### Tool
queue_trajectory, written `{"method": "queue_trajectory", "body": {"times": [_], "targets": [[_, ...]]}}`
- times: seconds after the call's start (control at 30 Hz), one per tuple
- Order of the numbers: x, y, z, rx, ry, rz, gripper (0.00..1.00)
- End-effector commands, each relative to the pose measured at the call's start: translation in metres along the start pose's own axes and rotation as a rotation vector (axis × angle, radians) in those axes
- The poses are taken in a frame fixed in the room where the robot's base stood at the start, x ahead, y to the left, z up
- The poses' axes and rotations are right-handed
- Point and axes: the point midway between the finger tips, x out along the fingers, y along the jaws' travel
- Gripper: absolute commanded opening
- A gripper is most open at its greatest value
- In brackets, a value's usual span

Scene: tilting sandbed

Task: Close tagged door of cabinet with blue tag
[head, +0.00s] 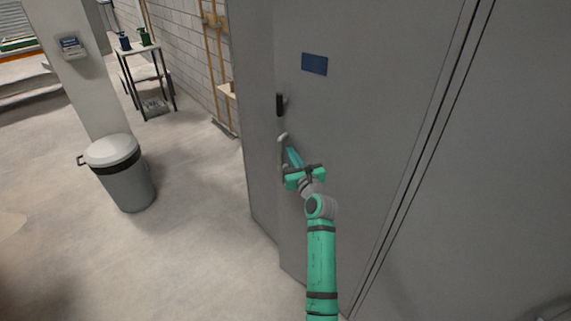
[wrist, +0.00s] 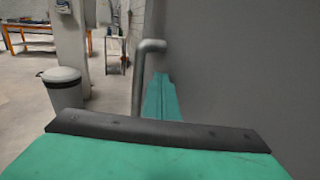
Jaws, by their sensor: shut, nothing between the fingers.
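The grey cabinet door (head: 350,130) with a blue tag (head: 314,64) fills the middle of the head view. It has a small black latch (head: 280,104) and, below it, a grey bar handle (head: 282,150) near its left edge. My teal gripper (head: 291,157) is shut and empty, close beside the bar handle. In the wrist view, the shut fingers (wrist: 160,97) point forward between the handle (wrist: 139,80) and the grey door face (wrist: 240,70). I cannot tell if they touch either. How far the door stands open is not clear.
A grey bin (head: 122,172) with a pale lid stands on the floor at left. A small table (head: 146,55) with bottles stands farther back. Another grey panel (head: 490,170) lies to the door's right.

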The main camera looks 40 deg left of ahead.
Motion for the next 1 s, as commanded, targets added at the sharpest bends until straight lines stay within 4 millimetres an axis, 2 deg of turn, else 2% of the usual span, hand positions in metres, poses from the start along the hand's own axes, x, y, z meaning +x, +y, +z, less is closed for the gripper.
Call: {"method": "queue_trajectory", "body": {"times": [0.2,0.6,0.8,1.0], "targets": [[0.022,-0.027,0.001,0.0,0.001,-0.012,0.0],[0.05,-0.066,0.001,-0.001,0.0,-0.096,0.0],[0.056,-0.078,0.0,0.0,0.0,-0.134,0.0],[0.057,-0.081,0.0,0.0,0.0,-0.144,0.0]]}}
